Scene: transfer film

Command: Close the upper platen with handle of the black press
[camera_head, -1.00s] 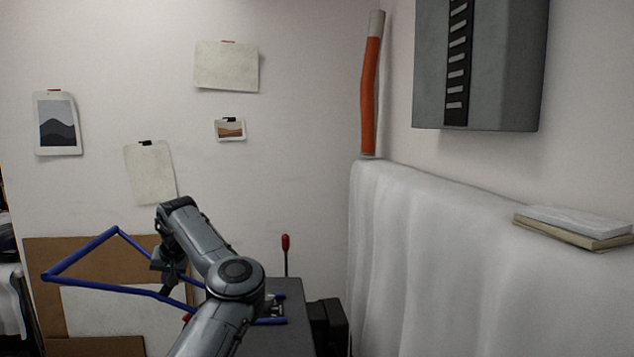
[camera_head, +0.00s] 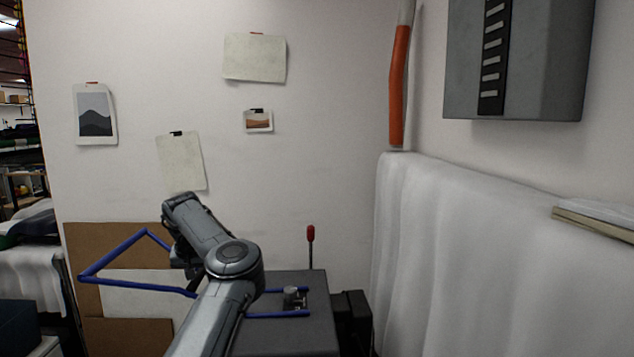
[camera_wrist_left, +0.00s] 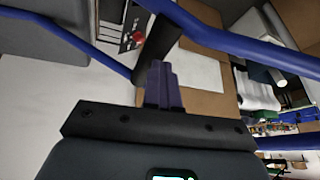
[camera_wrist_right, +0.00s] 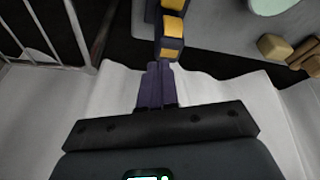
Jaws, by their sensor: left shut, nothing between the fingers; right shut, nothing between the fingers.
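The dark grey press (camera_head: 312,340) stands low in the middle of the head view, partly hidden by my left arm. A blue tubular handle frame (camera_head: 112,258) sticks out to its left, bent and raised open. Blue bars (camera_head: 282,314) also lie on the press top. The left wrist view shows blue tubes (camera_wrist_left: 262,48) close around my left gripper (camera_wrist_left: 158,72), which is shut and empty. Whether its fingers touch a tube I cannot tell. My right gripper (camera_wrist_right: 156,72) is shut and empty in the right wrist view, away from the press.
A red-knobbed lever (camera_head: 310,234) rises behind the press. Brown boards (camera_head: 130,340) and a white sheet stand to the left. A white-draped surface (camera_head: 470,260) fills the right side. The right wrist view shows white cloth (camera_wrist_right: 115,85) and yellow-black blocks (camera_wrist_right: 172,27).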

